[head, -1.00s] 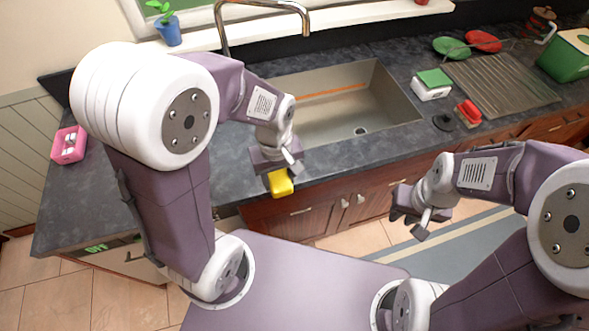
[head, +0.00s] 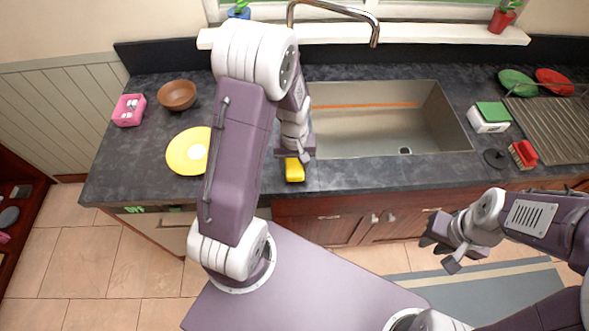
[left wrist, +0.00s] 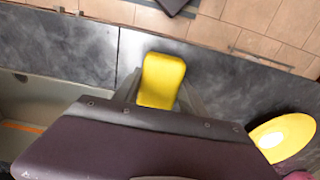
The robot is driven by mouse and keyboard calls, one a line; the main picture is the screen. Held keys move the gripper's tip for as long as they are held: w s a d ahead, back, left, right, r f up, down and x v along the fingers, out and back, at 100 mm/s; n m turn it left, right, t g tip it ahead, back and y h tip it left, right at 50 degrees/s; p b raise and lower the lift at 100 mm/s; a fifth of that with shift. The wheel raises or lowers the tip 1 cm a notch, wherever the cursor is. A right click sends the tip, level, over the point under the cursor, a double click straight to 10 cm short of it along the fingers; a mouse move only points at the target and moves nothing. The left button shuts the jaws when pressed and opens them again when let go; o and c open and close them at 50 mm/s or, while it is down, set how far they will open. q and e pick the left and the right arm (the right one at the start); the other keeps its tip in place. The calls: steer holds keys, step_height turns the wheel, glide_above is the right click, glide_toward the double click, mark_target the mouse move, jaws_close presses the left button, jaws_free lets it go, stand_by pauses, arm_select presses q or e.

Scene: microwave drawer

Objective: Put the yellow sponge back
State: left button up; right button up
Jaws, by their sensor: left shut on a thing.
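My left gripper (head: 294,160) is shut on the yellow sponge (head: 294,171) and holds it over the front edge of the counter, left of the sink. In the left wrist view the sponge (left wrist: 161,80) sits between the two fingers of the left gripper (left wrist: 160,93). I cannot tell whether the sponge touches the counter. My right gripper (head: 442,253) is in front of the cabinets at the right, away from the sponge, with no object seen in it. Its fingers look spread apart.
The sink (head: 385,125) is right of the sponge. A yellow plate (head: 184,152), brown bowl (head: 177,95) and pink holder (head: 129,110) stand on the left counter. A white box with a green top (head: 489,117) and red brush (head: 523,153) lie right of the sink.

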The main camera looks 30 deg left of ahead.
arm_select(q)
steer(key=shift+d+f, duration=0.1)
steer(key=shift+f, duration=0.75)
steer(key=shift+w+f, duration=0.2)
steer(key=shift+f, duration=0.2)
steer(key=shift+s, duration=0.1)
steer(key=shift+f, duration=0.15)
steer(key=o, duration=1.1)
steer(key=shift+s, duration=0.1)
steer(key=shift+o, duration=0.4)
